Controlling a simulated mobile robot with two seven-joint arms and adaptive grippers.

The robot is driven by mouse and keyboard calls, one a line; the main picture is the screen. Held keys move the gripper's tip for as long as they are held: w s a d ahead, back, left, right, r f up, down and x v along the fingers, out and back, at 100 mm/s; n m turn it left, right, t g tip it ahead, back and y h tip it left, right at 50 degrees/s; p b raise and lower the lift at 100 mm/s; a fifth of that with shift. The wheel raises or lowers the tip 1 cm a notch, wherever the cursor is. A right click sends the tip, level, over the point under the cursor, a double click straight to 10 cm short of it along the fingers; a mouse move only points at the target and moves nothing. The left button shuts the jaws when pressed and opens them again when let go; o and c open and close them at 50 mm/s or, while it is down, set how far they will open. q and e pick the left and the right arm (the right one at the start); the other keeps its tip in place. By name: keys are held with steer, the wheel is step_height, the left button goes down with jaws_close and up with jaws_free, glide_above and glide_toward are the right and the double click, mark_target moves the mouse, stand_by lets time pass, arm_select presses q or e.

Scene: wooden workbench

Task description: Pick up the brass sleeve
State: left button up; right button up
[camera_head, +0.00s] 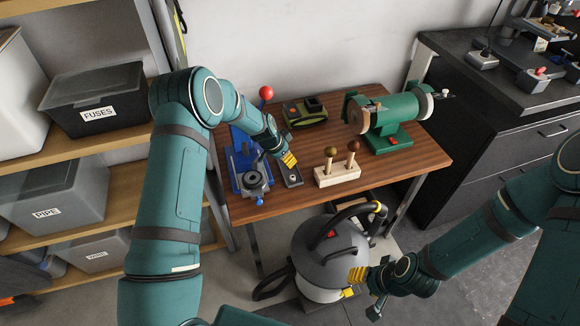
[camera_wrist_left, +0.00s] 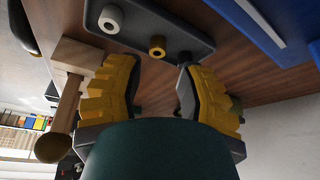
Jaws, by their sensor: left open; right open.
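The brass sleeve (camera_wrist_left: 157,45) is a short yellow ring with a dark hole. My right gripper (camera_head: 355,284) is open and empty, low before the bench.
A green bench grinder (camera_head: 386,125) is at back right. A grey vacuum (camera_head: 328,252) stands in front below.

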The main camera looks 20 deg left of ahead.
arm_select(q)
steer(key=shift+s+b+x, duration=0.15)
steer(key=shift+b+x, duration=0.05)
steer(key=shift+x, duration=1.05)
steer(key=shift+s+b+x, duration=0.15)
steer(key=shift+b+x, duration=0.05)
steer(key=shift+x, duration=1.05)
steer(key=shift+d, duration=0.1)
steer(key=shift+f, duration=0.1)
jaws_close()
